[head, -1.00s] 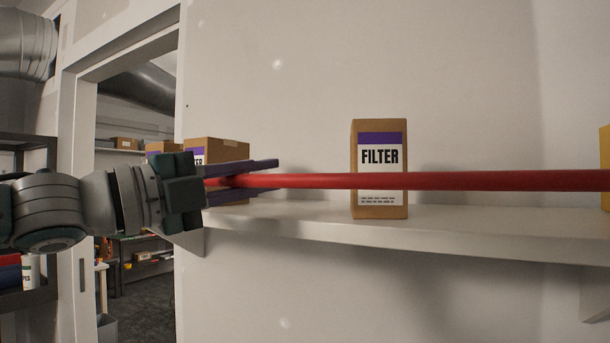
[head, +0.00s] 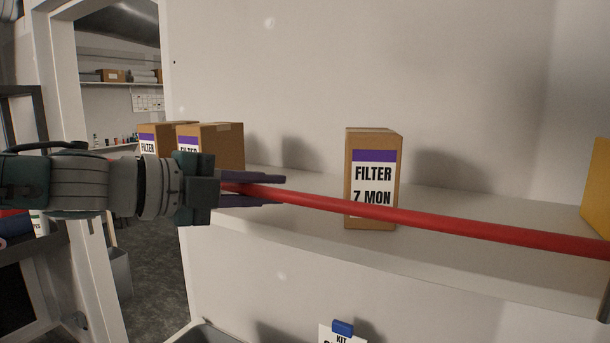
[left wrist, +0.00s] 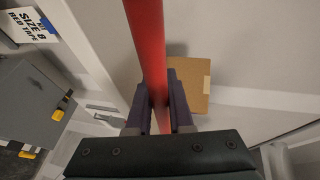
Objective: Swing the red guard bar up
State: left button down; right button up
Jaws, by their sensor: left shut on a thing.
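The red guard bar (head: 440,222) runs across the head view in front of the shelf. Its left end is higher than its right end, which leaves the picture at the right edge. My left gripper (head: 262,190) is shut on the bar near its left end, with one purple finger above and one below. In the left wrist view the bar (left wrist: 147,45) passes between the two fingers (left wrist: 159,105). My right gripper is not in view.
A white wall shelf (head: 430,255) behind the bar holds a filter box (head: 371,180), two more boxes (head: 222,148) at the left and a yellow box (head: 597,190) at the right. A doorway opens at the left. A paper tag (head: 338,336) hangs below the shelf.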

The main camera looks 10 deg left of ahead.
aim_at(238, 190)
pick_arm(q)
jog(key=c, duration=0.8)
grip_release()
jog(key=shift+s+a+b, duration=0.3)
jog(key=shift+s+a, duration=0.15)
jog(key=shift+a, duration=0.05)
jog(key=b+v, duration=0.3)
jog(key=v, duration=0.4)
jog(key=shift+s+a+r, duration=0.1)
jog(key=shift+s+a, duration=0.05)
jog(key=shift+s, duration=0.1)
jog(key=shift+s+a+r, duration=0.25)
jog(key=shift+s+a, duration=0.05)
jog(key=shift+s, duration=0.1)
